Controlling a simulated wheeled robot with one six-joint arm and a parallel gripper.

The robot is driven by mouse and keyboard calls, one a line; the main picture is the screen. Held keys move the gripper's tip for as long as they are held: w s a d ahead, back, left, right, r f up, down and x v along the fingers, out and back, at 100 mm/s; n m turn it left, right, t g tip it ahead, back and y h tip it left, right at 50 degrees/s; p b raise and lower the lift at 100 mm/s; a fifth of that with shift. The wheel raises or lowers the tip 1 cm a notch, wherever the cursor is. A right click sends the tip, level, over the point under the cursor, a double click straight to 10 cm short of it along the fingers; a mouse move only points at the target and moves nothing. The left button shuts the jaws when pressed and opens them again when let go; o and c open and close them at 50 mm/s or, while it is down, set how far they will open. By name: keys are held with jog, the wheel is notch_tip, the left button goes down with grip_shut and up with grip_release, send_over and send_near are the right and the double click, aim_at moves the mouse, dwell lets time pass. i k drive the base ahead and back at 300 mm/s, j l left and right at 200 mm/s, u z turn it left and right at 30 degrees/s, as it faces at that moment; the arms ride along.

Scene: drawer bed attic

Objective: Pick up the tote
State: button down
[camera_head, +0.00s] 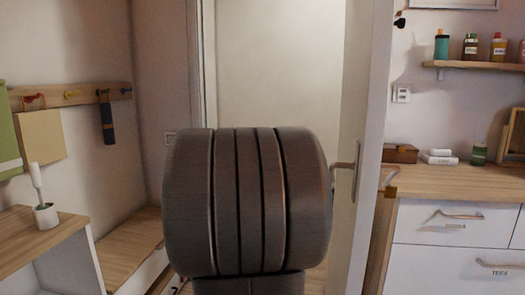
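I cannot make out a tote for certain. A flat tan piece (40,136) hangs below the wall hook rail at the left. It may be the tote, but I cannot tell. A green item (8,135) hangs beside it, cut off by the left edge. My gripper is not in view. A grooved dark grey part of my own body fills the lower middle and hides the floor and part of the doorway behind it.
A door (362,150) stands open at centre right. At the right is a drawer cabinet (450,225) with small items on top, below a wall shelf (480,66) with bottles. A brush holder (46,215) stands on a low white unit (60,250) at the left.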

aim_at(39, 133)
jog(key=u, duration=1.5)
